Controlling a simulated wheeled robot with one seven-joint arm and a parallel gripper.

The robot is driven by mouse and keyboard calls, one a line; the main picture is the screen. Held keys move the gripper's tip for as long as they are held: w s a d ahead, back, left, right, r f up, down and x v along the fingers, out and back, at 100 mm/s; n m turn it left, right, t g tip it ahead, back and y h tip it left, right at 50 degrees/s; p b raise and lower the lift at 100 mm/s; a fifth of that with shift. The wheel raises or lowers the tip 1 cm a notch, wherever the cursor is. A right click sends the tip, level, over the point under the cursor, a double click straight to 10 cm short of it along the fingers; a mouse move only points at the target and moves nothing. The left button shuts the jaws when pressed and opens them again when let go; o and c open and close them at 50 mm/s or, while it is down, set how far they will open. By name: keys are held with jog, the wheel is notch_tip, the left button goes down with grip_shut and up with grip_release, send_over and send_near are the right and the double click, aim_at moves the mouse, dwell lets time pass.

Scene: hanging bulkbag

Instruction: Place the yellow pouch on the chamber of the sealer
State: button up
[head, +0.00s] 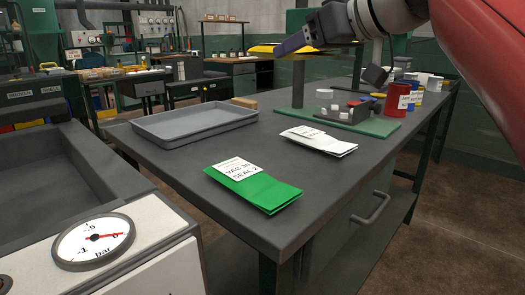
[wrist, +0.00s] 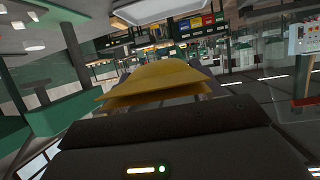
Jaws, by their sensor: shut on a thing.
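My gripper (head: 284,48) is raised over the back of the workbench in the head view. It is shut on the yellow pouch (head: 262,48), which sticks out on both sides of the fingers. In the wrist view the yellow pouch (wrist: 165,75) lies across beyond the dark gripper body, and the fingertips are mostly hidden. The sealer (head: 160,265) stands at the lower left of the head view, with a round pressure gauge (head: 93,242) on its front. Its chamber (head: 55,185) is an open dark grey basin, empty where I see it. The pouch is well apart from it.
The workbench (head: 165,150) holds a grey tray (head: 195,121), a green pouch (head: 262,193), a white pouch (head: 320,139) and a green stand (head: 345,121) with small parts. A red cup (head: 397,100) stands at the back right. Bare bench top lies between tray and pouches.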

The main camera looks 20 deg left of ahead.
aim_at(299, 167)
jog(key=shift+s+a+r, duration=0.1)
notch_tip(299, 167, down, 20)
jog(key=b, duration=0.6)
jog(key=shift+r+b, duration=0.2)
jog(key=shift+b, duration=0.15)
jog(key=shift+f, duration=0.15)
jog(key=o, duration=1)
jog(key=shift+o, duration=0.2)
jog(key=shift+d+p, duration=0.2)
jog(key=shift+p, duration=0.1)
